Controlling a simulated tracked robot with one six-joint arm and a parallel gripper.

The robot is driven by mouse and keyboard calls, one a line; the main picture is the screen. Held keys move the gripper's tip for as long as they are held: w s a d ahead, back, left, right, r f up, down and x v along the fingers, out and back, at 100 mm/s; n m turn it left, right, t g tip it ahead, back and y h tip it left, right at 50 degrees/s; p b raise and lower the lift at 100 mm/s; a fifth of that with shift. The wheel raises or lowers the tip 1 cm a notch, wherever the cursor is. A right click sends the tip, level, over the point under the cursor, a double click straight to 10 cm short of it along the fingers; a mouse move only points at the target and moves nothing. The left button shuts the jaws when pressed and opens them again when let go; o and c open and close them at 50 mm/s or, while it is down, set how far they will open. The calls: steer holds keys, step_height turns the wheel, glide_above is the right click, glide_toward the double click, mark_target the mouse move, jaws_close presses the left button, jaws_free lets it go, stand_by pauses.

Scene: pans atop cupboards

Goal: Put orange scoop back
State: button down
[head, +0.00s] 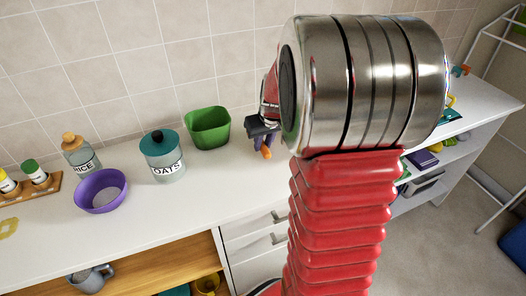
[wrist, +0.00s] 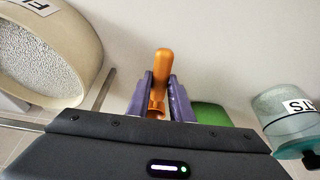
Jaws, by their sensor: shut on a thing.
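The orange scoop (head: 265,152) shows at the back of the white counter, just right of the green container (head: 208,128); most of it is hidden by my arm and gripper. My gripper (head: 262,138) is partly hidden behind my arm. In the wrist view my gripper (wrist: 160,97) has its purple fingers shut on the orange scoop (wrist: 161,65), whose rounded end points away from the gripper. I cannot tell whether the scoop touches the counter. The green container also shows in the wrist view (wrist: 212,114), close beside the right finger.
The oats jar (head: 163,165), purple bowl (head: 100,192), rice jar (head: 78,150) and a spice rack (head: 32,186) stand left along the counter (head: 150,220). In the wrist view, a large cream container (wrist: 85,40) lettered "FL" is at left. A grey mug (head: 92,278) is on the shelf below.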

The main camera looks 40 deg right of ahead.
steer(key=shift+f, duration=1.85)
steer(key=c, duration=1.6)
jaws_free()
steer(key=v, duration=1.2)
